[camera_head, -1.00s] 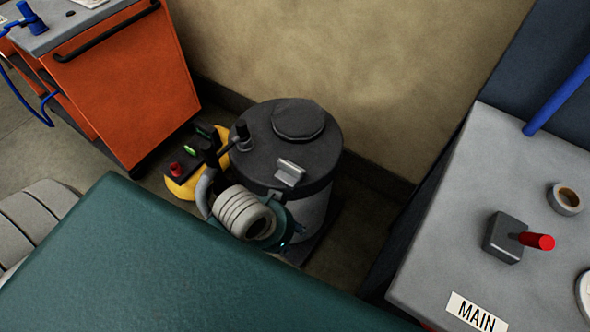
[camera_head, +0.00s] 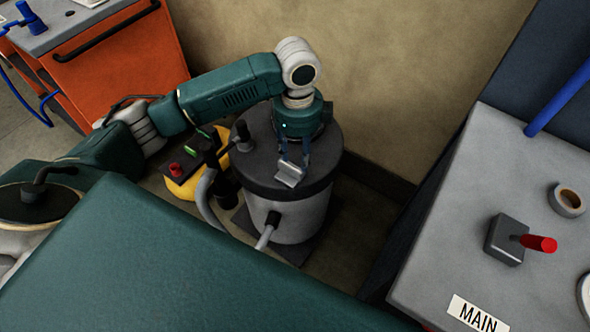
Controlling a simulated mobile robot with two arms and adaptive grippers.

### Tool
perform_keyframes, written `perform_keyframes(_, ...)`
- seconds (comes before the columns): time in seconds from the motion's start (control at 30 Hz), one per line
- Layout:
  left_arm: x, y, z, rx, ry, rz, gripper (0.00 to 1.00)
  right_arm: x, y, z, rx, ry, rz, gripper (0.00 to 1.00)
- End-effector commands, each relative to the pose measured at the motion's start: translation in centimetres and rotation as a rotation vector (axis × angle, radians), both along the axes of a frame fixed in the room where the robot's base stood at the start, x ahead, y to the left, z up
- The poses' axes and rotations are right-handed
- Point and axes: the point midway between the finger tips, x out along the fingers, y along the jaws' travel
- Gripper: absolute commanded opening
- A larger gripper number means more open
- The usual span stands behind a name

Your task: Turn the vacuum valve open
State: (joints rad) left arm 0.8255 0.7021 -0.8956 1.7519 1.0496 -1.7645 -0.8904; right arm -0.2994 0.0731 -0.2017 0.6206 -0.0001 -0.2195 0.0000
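A grey tank (camera_head: 300,215) with a dark round lid (camera_head: 255,165) stands on the floor by the wall. A small light-grey tab (camera_head: 289,175) sits on the near part of the lid. A black upright fitting (camera_head: 242,131) stands at the lid's left; I cannot tell which part is the vacuum valve. My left gripper (camera_head: 294,158) points down over the lid, its two thin fingers apart just above or beside the tab. I cannot tell if they touch it. The gripper hides the lid's raised disc. My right gripper is out of view.
A yellow unit (camera_head: 184,188) with red and green parts is left of the tank, with a grey hose (camera_head: 204,200) beside it. An orange cabinet (camera_head: 140,60) stands at left. A grey bench (camera_head: 430,255) at right carries a red-handled lever (camera_head: 537,242) and a tape roll (camera_head: 567,199).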

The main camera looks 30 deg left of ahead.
Motion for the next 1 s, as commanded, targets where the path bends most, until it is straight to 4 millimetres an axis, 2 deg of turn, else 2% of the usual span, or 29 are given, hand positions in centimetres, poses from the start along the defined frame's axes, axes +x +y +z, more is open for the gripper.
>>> perform_keyframes(0.07, 0.5, 1.0, 0.7, 0.012, 0.006, -0.010, 0.39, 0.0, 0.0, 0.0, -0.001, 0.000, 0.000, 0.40)
perform_keyframes(0.17, 0.6, 1.3, 0.5, 0.015, 0.015, -0.018, 0.39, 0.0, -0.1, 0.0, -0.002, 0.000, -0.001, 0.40)
perform_keyframes(0.27, 0.6, 1.3, -0.7, 0.014, 0.016, -0.018, 0.39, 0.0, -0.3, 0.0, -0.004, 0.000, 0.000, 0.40)
perform_keyframes(0.5, 0.5, 1.2, -5.3, 0.013, 0.015, -0.017, 0.39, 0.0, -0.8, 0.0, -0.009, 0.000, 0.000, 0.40)
perform_keyframes(0.7, 0.6, 1.3, -8.3, 0.014, 0.013, -0.018, 0.39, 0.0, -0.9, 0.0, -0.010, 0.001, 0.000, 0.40)
perform_keyframes(0.83, 0.6, 1.2, -9.4, 0.015, 0.011, -0.018, 0.39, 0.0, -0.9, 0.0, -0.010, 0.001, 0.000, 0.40)
perform_keyframes(1.0, 0.6, 1.2, -9.8, 0.014, 0.010, -0.019, 0.39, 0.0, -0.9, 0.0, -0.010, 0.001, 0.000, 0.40)
